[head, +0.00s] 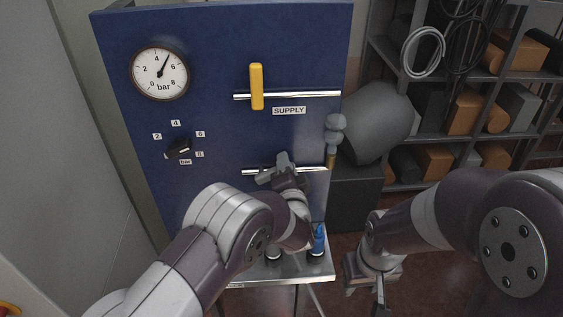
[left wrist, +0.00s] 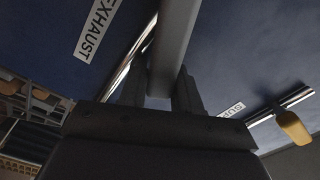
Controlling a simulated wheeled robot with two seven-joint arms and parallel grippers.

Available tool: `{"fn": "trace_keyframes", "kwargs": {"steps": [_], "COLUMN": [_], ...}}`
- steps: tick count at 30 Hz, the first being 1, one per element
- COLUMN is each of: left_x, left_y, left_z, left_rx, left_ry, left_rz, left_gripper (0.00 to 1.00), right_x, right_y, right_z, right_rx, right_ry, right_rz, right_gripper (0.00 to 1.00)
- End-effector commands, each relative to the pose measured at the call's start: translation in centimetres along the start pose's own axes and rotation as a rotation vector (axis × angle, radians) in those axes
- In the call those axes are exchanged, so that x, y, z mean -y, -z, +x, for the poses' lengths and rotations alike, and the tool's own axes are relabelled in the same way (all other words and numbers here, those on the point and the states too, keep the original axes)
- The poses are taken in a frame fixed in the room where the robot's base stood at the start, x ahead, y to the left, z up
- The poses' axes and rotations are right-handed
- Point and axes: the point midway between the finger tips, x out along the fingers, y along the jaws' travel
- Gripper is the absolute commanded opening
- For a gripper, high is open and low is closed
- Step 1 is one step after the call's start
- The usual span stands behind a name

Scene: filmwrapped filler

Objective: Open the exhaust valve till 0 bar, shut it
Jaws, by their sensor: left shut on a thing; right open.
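A blue panel (head: 215,150) stands ahead with a round pressure gauge (head: 159,74); its needle points up and slightly right, between 4 and 6 bar. My left gripper (head: 277,167) is at the lower silver pipe (head: 315,169). In the left wrist view, my left gripper (left wrist: 160,92) is shut on a grey lever (left wrist: 176,40) beside the EXHAUST label (left wrist: 98,28). The gripper mostly hides this lever in the head view, and I cannot tell its exact angle to the pipe. My right gripper (head: 373,282) is open, away from the panel at the lower right.
The yellow supply handle (head: 257,86) stands upright across the upper pipe (head: 300,95). A black knob (head: 178,148) sits among bar numbers. A grey fitting (head: 335,126) stands at the panel's right edge. A blue bottle (head: 319,239) stands on the metal shelf below. Loaded shelving (head: 440,78) is at right.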

Motion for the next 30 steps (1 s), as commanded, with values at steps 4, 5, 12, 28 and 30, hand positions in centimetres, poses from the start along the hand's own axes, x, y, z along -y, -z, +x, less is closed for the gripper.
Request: {"fn": "trace_keyframes", "kwargs": {"steps": [4, 5, 12, 28, 30], "left_x": [-1.2, -1.4, -2.5, -3.4, -3.4], "left_y": [-0.1, -0.1, -0.4, -0.7, -0.7], "left_z": [-0.1, -0.1, -0.1, -0.2, -0.2], "left_rx": [-0.001, -0.001, -0.001, -0.002, -0.002], "left_ry": [-0.006, -0.006, -0.007, -0.009, -0.009], "left_rz": [0.124, 0.147, 0.302, 0.422, 0.422], "left_gripper": [0.00, 0.00, 0.00, 0.00, 0.00], "right_x": [0.0, 0.0, 0.0, 0.0, 0.0], "right_y": [0.0, 0.0, 0.0, -0.1, 0.0], "right_z": [0.1, 0.2, 0.3, 0.4, 0.4], "right_rx": [0.000, 0.000, 0.000, 0.000, 0.000], "right_ry": [0.000, 0.000, 0.000, 0.000, 0.000], "right_rz": [0.000, 0.000, 0.000, 0.000, 0.000], "right_gripper": [0.43, 0.43, 0.43, 0.43, 0.43]}}
